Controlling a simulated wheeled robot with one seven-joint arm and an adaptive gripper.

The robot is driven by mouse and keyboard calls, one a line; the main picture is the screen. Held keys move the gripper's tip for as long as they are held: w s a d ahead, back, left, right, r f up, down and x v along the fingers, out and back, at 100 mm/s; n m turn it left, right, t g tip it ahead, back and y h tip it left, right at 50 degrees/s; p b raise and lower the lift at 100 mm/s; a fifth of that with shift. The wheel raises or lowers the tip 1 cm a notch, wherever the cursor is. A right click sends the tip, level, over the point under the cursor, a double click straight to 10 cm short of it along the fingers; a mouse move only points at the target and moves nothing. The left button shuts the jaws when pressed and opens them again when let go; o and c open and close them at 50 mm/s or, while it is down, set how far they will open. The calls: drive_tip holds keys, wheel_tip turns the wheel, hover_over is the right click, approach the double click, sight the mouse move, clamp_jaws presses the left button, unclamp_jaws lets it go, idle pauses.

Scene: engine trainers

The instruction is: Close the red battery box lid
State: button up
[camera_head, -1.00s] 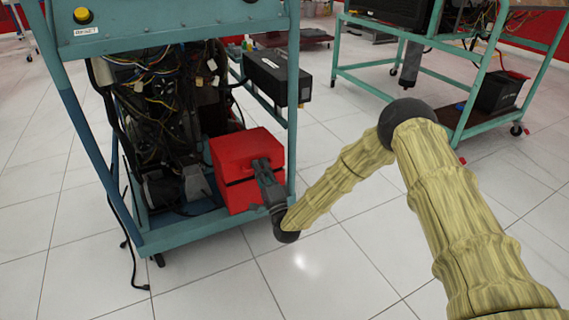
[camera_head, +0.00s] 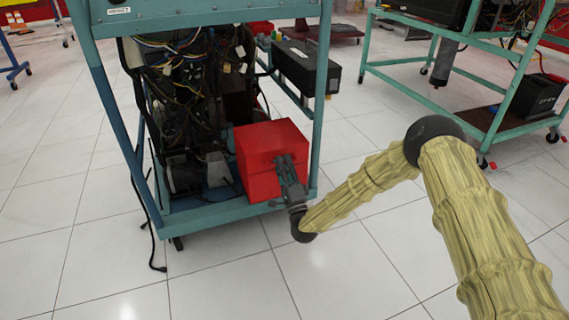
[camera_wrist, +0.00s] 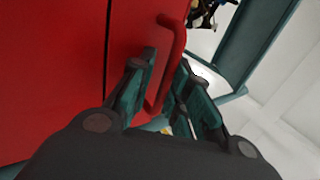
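The red battery box (camera_head: 258,160) sits on the lower shelf of the teal engine stand. Its red lid (camera_head: 268,135) lies level on top, with only a thin seam visible below it. In the wrist view the box face (camera_wrist: 50,80) fills the left side, with a thin dark line between two red panels. My gripper (camera_head: 284,166) is at the front of the box. In the wrist view my gripper (camera_wrist: 168,60) has its fingers apart, with the red handle (camera_wrist: 176,40) between them. Whether a finger touches the handle is unclear.
The teal frame post (camera_head: 320,100) stands just right of the box. Wiring and engine parts (camera_head: 195,110) are to its left. A black box (camera_head: 305,68) is mounted behind. A second teal cart (camera_head: 455,90) stands at right.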

drive_tip(key=shift+d+r, duration=0.1)
drive_tip(key=v, duration=1.2)
idle(0.4)
